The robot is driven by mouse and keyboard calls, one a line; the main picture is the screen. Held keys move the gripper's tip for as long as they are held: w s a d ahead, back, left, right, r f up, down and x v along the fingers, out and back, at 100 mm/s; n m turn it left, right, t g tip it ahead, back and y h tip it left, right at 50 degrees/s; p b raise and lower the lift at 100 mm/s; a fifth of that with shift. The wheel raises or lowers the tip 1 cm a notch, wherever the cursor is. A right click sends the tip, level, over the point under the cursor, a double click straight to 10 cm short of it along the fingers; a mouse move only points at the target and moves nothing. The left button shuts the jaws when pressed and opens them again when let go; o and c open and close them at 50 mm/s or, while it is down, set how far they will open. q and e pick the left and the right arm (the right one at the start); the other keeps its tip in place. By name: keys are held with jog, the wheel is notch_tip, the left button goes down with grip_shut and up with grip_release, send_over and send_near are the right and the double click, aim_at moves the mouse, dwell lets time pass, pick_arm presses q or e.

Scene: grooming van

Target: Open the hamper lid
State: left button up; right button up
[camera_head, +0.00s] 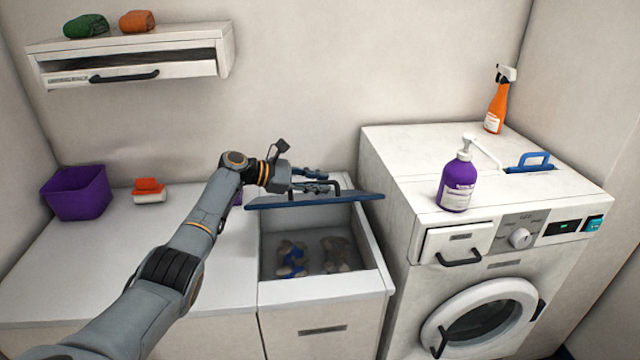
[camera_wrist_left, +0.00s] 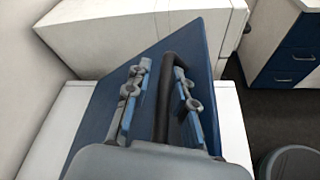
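The hamper (camera_head: 325,287) is a white box set in the counter, with its top open enough to show blue and beige cloth-like bundles (camera_head: 291,259) inside. Its blue lid (camera_head: 350,198) is raised at the back and seen nearly edge-on; in the left wrist view the lid (camera_wrist_left: 112,108) is a slanted blue panel. My left gripper (camera_head: 318,182) is at the lid's black handle (camera_wrist_left: 167,100). In the left wrist view its two fingers (camera_wrist_left: 160,100) stand apart, one on each side of the handle, with gaps visible. My right gripper is not in view.
A white washer (camera_head: 470,262) stands close on the right, with a purple pump bottle (camera_head: 460,182) and an orange spray bottle (camera_head: 498,103) on top. The counter (camera_head: 120,255) at left holds a purple bin (camera_head: 77,193) and an orange-and-white brush-like item (camera_head: 149,190). A wall drawer (camera_head: 130,60) hangs above.

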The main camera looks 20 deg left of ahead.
pick_arm(q)
jog(key=shift+a, duration=0.1)
jog(key=shift+s+a+r+p, duration=0.3)
jog(key=shift+a+r+p, duration=0.15)
jog(key=shift+p, duration=0.35)
jog(key=shift+p+v, duration=1.55)
jog(key=shift+v, duration=0.5)
jog(key=shift+p+v, duration=1.65)
jog(key=shift+v, duration=1)
jog(key=shift+p+v, duration=1.15)
jog(key=shift+v, duration=1.35)
jog(key=shift+s+f, duration=0.15)
jog(key=shift+f, duration=0.05)
jog(key=shift+d+r, duration=0.1)
